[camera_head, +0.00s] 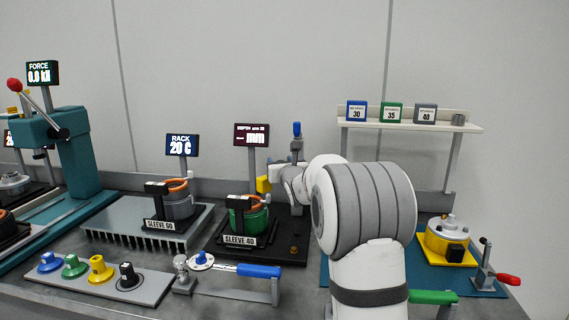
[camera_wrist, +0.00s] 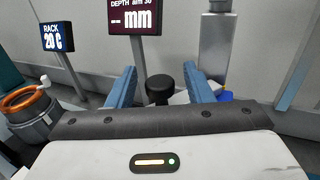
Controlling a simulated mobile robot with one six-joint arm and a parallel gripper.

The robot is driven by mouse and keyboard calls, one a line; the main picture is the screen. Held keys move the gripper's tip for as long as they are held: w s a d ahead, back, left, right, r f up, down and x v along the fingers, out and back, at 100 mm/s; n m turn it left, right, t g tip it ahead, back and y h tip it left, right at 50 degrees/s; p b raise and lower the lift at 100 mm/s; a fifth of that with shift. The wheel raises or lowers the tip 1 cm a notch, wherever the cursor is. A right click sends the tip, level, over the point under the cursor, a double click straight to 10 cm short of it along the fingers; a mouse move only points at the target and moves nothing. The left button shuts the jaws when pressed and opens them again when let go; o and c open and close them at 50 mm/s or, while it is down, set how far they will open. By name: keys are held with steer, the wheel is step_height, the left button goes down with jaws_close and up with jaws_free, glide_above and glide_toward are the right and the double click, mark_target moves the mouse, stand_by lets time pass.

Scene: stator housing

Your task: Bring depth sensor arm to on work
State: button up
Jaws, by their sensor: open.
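The depth station has a dark base plate (camera_head: 283,252), a grey post with a blue top (camera_head: 297,130) and a display reading "DEPTH" and "mm" (camera_head: 252,134). The grey post (camera_wrist: 214,48) and display (camera_wrist: 133,17) also show in the wrist view. A black round knob (camera_wrist: 158,84) appears between the blue fingers of my gripper (camera_wrist: 160,90), which is open. I cannot tell whether the fingers touch it. In the head view, my arm hides much of the post and the sensor arm. A green housing (camera_head: 250,218) labelled "SLEEVE 40" stands on the plate.
A "SLEEVE 60" housing (camera_head: 178,205) stands on the finned rack (camera_head: 125,232) at left. A teal press (camera_head: 75,150) is farther left. Colored knobs (camera_head: 100,270) and a blue-handled tool (camera_head: 258,271) lie in front. A yellow fixture (camera_head: 447,245) is at right below a shelf (camera_head: 405,122).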

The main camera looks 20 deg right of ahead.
steer(key=s, duration=0.7)
steer(key=shift+s+a+b, duration=0.2)
steer(key=shift+s+b, duration=0.1)
steer(key=shift+s, duration=0.1)
